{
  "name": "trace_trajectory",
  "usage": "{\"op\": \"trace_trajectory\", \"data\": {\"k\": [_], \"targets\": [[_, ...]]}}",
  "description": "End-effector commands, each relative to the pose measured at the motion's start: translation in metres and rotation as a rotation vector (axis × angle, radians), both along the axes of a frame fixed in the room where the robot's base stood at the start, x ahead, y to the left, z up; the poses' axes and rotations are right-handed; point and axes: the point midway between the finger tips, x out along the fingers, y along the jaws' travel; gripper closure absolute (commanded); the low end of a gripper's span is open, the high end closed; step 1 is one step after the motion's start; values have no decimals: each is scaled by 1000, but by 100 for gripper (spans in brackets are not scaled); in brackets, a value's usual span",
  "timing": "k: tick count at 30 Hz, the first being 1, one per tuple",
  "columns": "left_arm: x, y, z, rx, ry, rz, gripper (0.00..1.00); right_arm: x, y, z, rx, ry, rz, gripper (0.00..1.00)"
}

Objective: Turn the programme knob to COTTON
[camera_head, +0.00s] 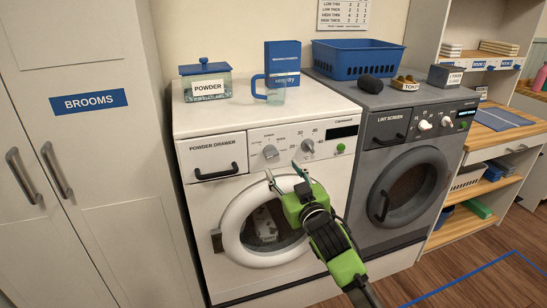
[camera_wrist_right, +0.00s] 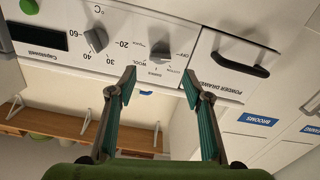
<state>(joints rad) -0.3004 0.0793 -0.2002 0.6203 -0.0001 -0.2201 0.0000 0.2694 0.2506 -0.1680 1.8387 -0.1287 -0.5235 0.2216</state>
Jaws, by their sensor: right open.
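The programme knob (camera_head: 270,151) is the grey knob on the white washing machine's panel, just right of the powder drawer (camera_head: 217,157). It also shows in the right wrist view (camera_wrist_right: 160,51), where the panel appears upside down. Small words ring the knob; I cannot read its setting surely. My right gripper (camera_head: 283,172) is open and empty, in front of the panel's lower edge. In the right wrist view its two teal-padded fingers (camera_wrist_right: 159,82) stand apart, with the knob beyond the gap between their tips. No contact with the knob shows. My left gripper is not in view.
A second grey knob (camera_head: 307,146) with temperature numbers sits to the right, beside a dark display and green button (camera_head: 340,148). The round door (camera_head: 228,215) is below. A powder box (camera_head: 206,82), jug (camera_head: 268,91) and blue carton (camera_head: 283,58) stand on top. A grey dryer (camera_head: 381,122) adjoins.

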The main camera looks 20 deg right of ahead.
Motion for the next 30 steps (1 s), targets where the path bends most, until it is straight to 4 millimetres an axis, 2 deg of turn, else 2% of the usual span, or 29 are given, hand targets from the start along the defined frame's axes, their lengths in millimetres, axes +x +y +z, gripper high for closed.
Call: {"op": "trace_trajectory", "data": {"k": [9, 15, 21, 29, 30], "targets": [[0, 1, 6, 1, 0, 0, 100, 52, 2, 1, 1, 1, 0, 54], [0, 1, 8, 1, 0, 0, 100, 74, 3, 0, 0, 1, 1, 54], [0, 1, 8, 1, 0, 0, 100, 83, 4, -1, 0, 1, 1, 54], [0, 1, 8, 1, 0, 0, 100, 84, 4, -1, 0, 0, 1, 54], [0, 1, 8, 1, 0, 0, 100, 84, 4, -1, 0, 0, 1, 57]]}}
